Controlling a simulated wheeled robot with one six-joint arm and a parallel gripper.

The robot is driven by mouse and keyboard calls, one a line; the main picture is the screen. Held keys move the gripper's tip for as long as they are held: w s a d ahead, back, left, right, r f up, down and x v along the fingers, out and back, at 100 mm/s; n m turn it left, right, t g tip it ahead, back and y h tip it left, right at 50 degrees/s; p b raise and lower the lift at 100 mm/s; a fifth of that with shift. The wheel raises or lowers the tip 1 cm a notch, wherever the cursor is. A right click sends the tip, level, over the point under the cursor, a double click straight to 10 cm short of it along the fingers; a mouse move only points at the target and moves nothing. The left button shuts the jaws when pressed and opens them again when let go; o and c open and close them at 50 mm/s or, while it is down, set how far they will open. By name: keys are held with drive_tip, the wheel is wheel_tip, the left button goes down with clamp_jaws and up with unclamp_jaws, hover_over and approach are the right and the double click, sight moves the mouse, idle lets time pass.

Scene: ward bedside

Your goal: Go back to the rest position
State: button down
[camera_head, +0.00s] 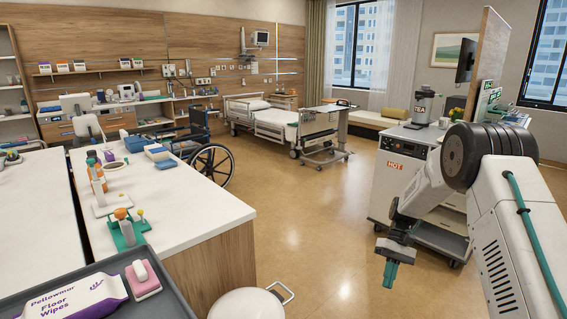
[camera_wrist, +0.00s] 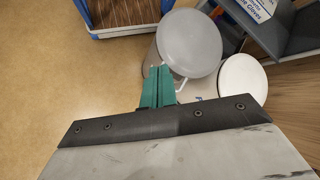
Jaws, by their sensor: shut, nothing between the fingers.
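My gripper (camera_head: 390,274) hangs at the end of my arm on the right side of the head view, pointing down over open floor. Its teal fingers are together with nothing between them. In the wrist view the closed fingers (camera_wrist: 158,88) point toward a grey round lid (camera_wrist: 189,43) on a bin-like container standing below. I cannot tell the gap between the fingers and the container.
A grey tray (camera_head: 165,301) with a floor wipes pack (camera_head: 75,298) and a pink-and-white item (camera_head: 143,279) is at the lower left. A white counter (camera_head: 165,205), a wheelchair (camera_head: 210,160) and a white tea cart (camera_head: 395,180) stand around. The middle floor (camera_head: 300,220) is clear.

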drive_tip(key=s+a+r+m+t+h, duration=0.1)
drive_tip(key=s+r+t+h, duration=0.1)
drive_tip(key=s+r, duration=0.85)
drive_tip(key=s+a+r+m+t+h, duration=0.1)
drive_tip(key=s+a+r+t, duration=0.1)
drive_tip(key=s+r, duration=0.9)
drive_tip(key=s+a+r+n+t+h, duration=0.1)
drive_tip(key=s+r+t, duration=0.3)
drive_tip(key=s, duration=1)
drive_tip(key=shift+s+r+t, duration=0.35)
drive_tip(key=shift+r+t, duration=0.05)
drive_tip(key=shift+r, duration=1.25)
